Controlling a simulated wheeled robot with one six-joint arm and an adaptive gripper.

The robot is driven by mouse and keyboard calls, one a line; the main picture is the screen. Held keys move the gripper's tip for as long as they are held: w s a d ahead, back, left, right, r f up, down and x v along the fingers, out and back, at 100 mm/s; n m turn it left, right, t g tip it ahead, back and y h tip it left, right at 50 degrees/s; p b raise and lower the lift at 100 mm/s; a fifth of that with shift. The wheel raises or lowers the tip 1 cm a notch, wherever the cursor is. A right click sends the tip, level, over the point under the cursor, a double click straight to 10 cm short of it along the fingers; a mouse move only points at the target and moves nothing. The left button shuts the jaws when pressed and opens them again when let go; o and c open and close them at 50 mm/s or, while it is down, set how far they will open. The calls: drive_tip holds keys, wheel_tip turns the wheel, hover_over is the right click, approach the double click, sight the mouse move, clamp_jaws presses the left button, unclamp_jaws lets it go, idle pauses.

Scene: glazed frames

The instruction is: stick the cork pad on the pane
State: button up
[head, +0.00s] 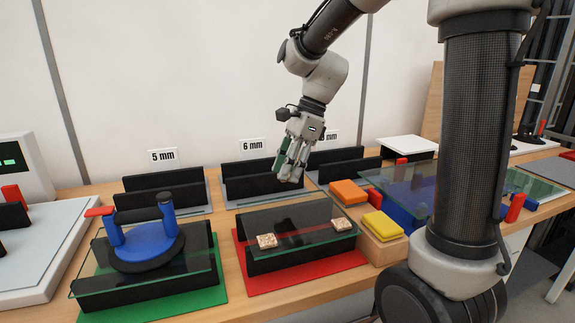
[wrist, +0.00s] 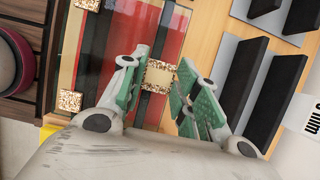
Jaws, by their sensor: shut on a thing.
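My gripper (head: 289,172) is above the back part of the middle glass pane (head: 300,221) in the head view. In the wrist view my gripper (wrist: 158,72) has its green-padded fingers shut on a small speckled cork pad (wrist: 159,77). The held pad is hidden in the head view. The pane lies on black supports over a red mat. Two cork pads lie on it, the left one (head: 267,241) and the right one (head: 340,225). Both also show in the wrist view, one at the lower left (wrist: 70,101) and one at the top (wrist: 88,4).
A blue suction lifter (head: 147,245) stands on the left pane over a green mat (head: 200,298). Black racks (head: 262,185) labelled in mm stand behind. Orange (head: 348,191) and yellow (head: 383,225) pads lie at the right, beside another glass sheet over blue supports.

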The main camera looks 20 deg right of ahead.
sight(282, 204)
drive_tip(key=shift+f, duration=0.1)
drive_tip(key=shift+f, duration=1.65)
drive_tip(key=shift+f, duration=0.1)
drive_tip(key=shift+f, duration=1.05)
drive_tip(key=shift+f, duration=0.1)
drive_tip(key=shift+f, duration=0.25)
